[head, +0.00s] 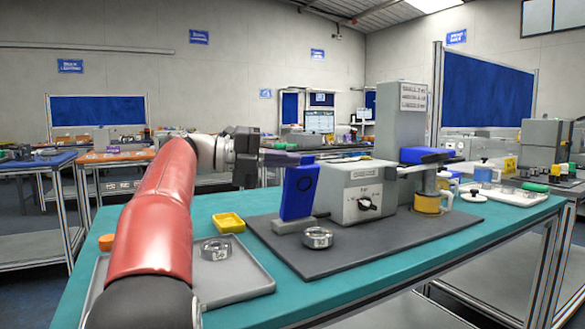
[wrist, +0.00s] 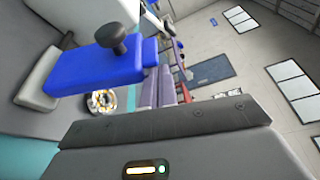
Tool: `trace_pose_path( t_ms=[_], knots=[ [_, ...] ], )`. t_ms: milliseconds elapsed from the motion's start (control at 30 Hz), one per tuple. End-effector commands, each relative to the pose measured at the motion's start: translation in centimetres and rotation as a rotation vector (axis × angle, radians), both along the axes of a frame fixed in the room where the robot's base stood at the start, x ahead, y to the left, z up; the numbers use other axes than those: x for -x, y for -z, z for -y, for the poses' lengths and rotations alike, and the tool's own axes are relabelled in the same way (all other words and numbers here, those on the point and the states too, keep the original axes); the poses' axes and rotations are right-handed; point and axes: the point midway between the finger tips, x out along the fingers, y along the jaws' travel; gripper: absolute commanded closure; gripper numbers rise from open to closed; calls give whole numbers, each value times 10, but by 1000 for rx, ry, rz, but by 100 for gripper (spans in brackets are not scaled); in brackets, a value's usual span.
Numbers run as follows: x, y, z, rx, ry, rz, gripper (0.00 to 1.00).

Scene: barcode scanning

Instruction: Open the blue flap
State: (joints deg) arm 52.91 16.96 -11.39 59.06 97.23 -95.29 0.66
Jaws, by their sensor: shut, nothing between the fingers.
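The blue flap (head: 298,192) stands upright at the left end of a grey box with a black dial (head: 363,196). A blue panel with a black knob, which looks like the same flap, shows in the wrist view (wrist: 85,72), left of my fingers. My gripper (head: 306,160) is shut and empty, its fingers pointing right at the flap's top edge. The fingers also show in the wrist view (wrist: 166,80). I cannot tell whether they touch the flap.
The grey box stands on a dark mat (head: 370,244) on the teal table. A metal ring (head: 317,238) lies in front of the flap. A yellow tray (head: 229,222) and a grey tray (head: 240,284) are on the left. A second blue block (head: 427,155) is on the right.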

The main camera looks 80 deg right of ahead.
Motion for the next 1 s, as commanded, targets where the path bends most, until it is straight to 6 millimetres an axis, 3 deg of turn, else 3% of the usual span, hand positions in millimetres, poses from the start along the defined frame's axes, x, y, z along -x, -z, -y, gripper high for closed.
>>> trace_pose_path(
  t_ms=[300, 1000],
  knots=[
    [-11, -3, 13, -86, -1, -77, 100],
    [-12, -4, 14, -102, -1, -89, 100]
  ],
)
